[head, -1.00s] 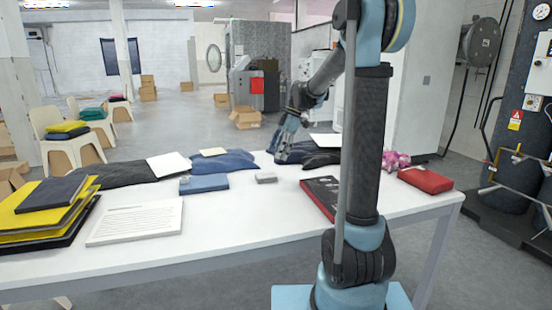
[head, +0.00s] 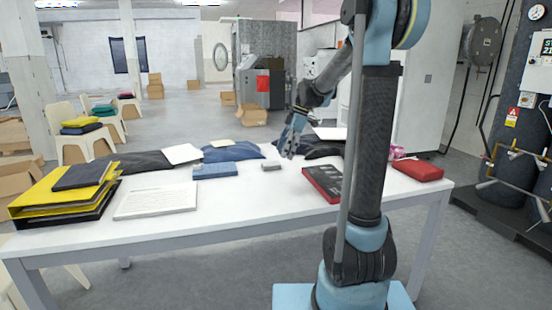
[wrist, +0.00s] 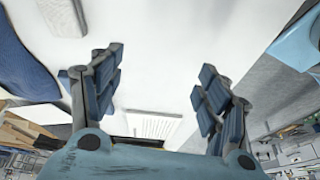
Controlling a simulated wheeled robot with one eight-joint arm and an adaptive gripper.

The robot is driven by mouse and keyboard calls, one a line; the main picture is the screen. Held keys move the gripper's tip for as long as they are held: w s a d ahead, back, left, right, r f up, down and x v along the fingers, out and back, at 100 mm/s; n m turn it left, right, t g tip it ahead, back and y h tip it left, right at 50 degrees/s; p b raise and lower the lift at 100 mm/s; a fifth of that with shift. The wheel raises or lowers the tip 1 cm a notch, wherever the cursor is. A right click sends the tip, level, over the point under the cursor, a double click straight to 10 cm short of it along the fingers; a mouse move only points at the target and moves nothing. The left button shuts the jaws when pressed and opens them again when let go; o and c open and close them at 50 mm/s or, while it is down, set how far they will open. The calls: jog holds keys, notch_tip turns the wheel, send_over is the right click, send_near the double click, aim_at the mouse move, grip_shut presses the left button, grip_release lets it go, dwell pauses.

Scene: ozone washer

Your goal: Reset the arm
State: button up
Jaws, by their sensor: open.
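My arm stands at the right of the head view, in front of the white table (head: 230,208). My gripper (head: 290,146) hangs over the back part of that table, small and partly hard to make out. In the wrist view my gripper (wrist: 163,80) has its two fingers spread wide apart. Nothing is held between them. The white tabletop (wrist: 165,65) shows through the gap, with a white printed sheet (wrist: 153,125) visible low between the fingers.
A small grey box (head: 271,165), a blue book (head: 214,170), a black-and-red box (head: 322,183) and a red case (head: 418,170) lie on the table. Yellow folders (head: 62,192) are stacked at left. Dark folded clothes (head: 142,162) lie along the back. Chairs (head: 78,143) stand beyond.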

jog(key=s+d+f+m+t+h, duration=0.1)
jog(key=s+d+f+m, duration=0.3)
jog(key=s, duration=0.6)
jog(key=s+d+f+m+t+h, duration=0.1)
jog(key=s+d+f+m, duration=0.4)
jog(key=s+m, duration=0.4)
jog(key=s+d+f+m+t+h, duration=0.1)
jog(key=s+d+f+m, duration=0.3)
jog(key=s, duration=0.8)
jog(key=d+m+h, duration=0.1)
jog(key=d+m, duration=0.1)
jog(key=shift+d+f+m, duration=0.25)
jog(key=shift+f+m, duration=0.15)
